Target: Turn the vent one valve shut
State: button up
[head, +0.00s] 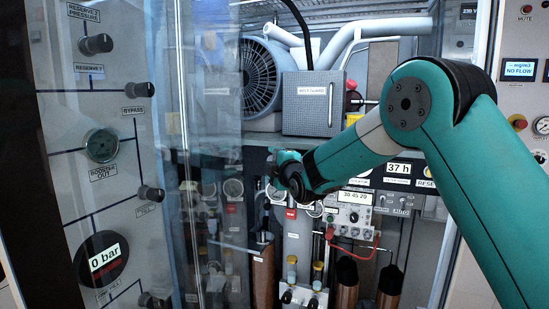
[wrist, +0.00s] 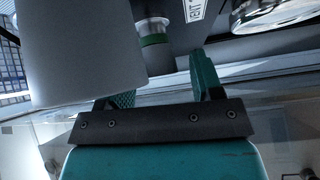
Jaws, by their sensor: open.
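In the head view my teal gripper (head: 283,172) is at the cabinet's dark mid-height strip, its fingers small and turned away. In the wrist view my gripper (wrist: 160,78) is open, with two teal fingers apart. A small round knob or fitting with a green ring (wrist: 153,36) shows beyond the gap between them. A label (wrist: 195,8) beside it is cut off and seems to end in "ENT 1", so the fitting may be the vent one valve. A large smooth grey body (wrist: 75,50) covers part of the left finger. Contact cannot be told. In the head view I cannot pick out this valve.
A clear door (head: 200,130) stands at the left, by the grey panel with knobs (head: 97,44) and a "0 bar" gauge (head: 103,260). A grey box (head: 312,105) and a fan (head: 261,78) sit above my gripper. A red cable (head: 352,244) hangs below right.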

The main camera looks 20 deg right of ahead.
jog(key=c, duration=0.9)
jog(key=shift+f+b, duration=0.15)
jog(key=shift+b, duration=0.35)
jog(key=m+t+h+b, duration=0.2)
jog(key=m+b, duration=0.3)
jog(key=b, duration=0.4)
jog(key=m+t+h+b, duration=0.2)
jog(key=m+h+b, duration=0.2)
jog(key=b, duration=0.6)
jog(key=m+t+h+b, duration=0.2)
jog(key=m+b, duration=0.4)
jog(key=b, duration=0.3)
jog(key=shift+w+a+f+m+t+h, duration=0.2)
jog(key=shift+f+m+t+h, duration=0.15)
jog(key=shift+h, duration=0.25)
jog(key=shift+r+h, duration=0.2)
jog(key=shift+h, duration=0.1)
